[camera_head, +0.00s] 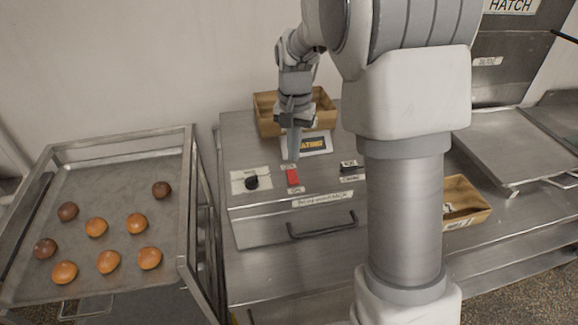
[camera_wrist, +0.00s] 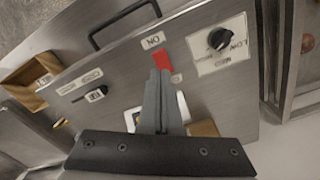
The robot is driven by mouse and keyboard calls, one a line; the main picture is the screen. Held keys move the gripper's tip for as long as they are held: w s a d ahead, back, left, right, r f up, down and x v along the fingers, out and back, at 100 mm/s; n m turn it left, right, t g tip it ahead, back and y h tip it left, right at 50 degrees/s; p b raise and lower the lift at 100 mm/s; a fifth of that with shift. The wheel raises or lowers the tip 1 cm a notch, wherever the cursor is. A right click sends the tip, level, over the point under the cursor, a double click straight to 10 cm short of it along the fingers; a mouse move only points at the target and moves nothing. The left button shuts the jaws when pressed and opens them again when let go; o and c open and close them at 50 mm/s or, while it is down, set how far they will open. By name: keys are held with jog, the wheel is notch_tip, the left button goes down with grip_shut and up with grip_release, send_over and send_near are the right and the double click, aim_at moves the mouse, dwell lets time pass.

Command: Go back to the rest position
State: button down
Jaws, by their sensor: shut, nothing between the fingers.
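My gripper (camera_head: 292,157) is shut and empty, pointing down above the metal control panel (camera_head: 240,212). Its tips are just above and behind the red switch (camera_head: 293,177) in the head view; I cannot tell whether they touch it. In the wrist view the closed fingers (camera_wrist: 160,74) point toward the red switch (camera_wrist: 163,59), which is marked ON on one side. A black knob (camera_head: 251,183) sits left of the switch, and a small black slider (camera_head: 349,167) sits right of it.
A tray (camera_head: 105,180) with several brown and orange buns stands on a rack at the left. A wooden box (camera_head: 264,115) stands behind the panel, another (camera_head: 472,205) at the right. A drawer handle (camera_head: 322,233) sticks out in front. A metal hatch tray (camera_head: 510,150) is at the right.

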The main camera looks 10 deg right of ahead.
jog(key=s+r+n+t+b, duration=0.25)
jog(key=s+r, duration=0.55)
jog(key=s, duration=0.4)
jog(key=s+n+t+b, duration=0.1)
jog(key=s+n+t, duration=0.2)
jog(key=s, duration=0.9)
jog(key=shift+s+f, duration=0.15)
jog(key=shift+s, duration=0.05)
